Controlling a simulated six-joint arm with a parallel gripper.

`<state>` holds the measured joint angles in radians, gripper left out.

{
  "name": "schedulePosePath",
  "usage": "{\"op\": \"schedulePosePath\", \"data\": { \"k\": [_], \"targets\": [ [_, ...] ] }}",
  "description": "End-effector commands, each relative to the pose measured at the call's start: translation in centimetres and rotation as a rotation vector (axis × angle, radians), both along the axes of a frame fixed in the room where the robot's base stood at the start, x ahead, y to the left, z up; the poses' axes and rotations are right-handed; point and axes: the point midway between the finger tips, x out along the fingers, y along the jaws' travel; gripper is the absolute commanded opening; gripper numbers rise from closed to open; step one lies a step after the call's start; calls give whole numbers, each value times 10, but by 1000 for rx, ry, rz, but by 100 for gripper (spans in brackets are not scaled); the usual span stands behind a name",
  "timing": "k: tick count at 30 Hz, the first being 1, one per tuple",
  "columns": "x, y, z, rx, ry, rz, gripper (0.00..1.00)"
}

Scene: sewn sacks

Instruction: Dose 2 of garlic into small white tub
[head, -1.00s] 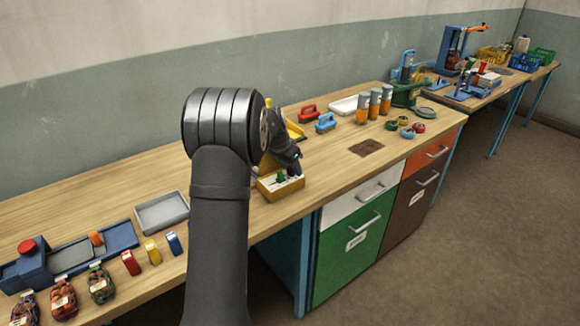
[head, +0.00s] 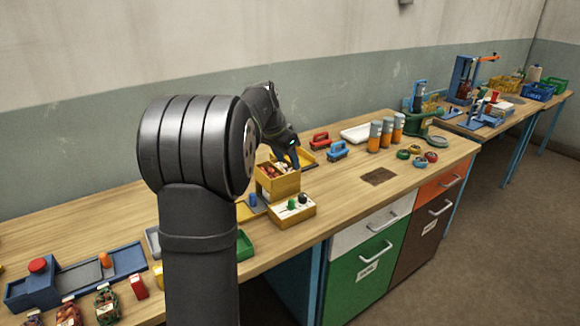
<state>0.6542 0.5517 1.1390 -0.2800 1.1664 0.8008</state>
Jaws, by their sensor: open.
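My gripper (head: 294,162) is small and dark in the head view, pointing down over the right back part of a yellow bin. I take it as open; the fingers are too small to make out well. The yellow bin (head: 279,188) stands on the bench and holds several small reddish and pale pieces (head: 277,169). I cannot tell whether these are garlic. A shallow white tray (head: 357,132) lies at the back of the bench; I cannot make out a small white tub for certain. My forearm hides part of the bench.
A yellow block with knobs (head: 291,211) stands in front of the bin. A green tray (head: 245,246) is partly behind my arm. Filled net bags (head: 107,304) and a blue device (head: 34,288) are at left. Orange-grey canisters (head: 386,133) stand right.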

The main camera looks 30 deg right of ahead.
Motion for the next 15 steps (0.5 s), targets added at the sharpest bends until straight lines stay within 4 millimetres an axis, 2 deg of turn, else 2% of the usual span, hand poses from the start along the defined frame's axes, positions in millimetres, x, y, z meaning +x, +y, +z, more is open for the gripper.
{"op": "schedulePosePath", "data": {
  "k": [8, 10, 15],
  "targets": [
    [0, 1, 2, 1, 0, 0, 50],
    [0, 0, 1, 1, 1, 2, 39],
    [3, -9, 2, 24, 46, 77, 38]
  ]
}}
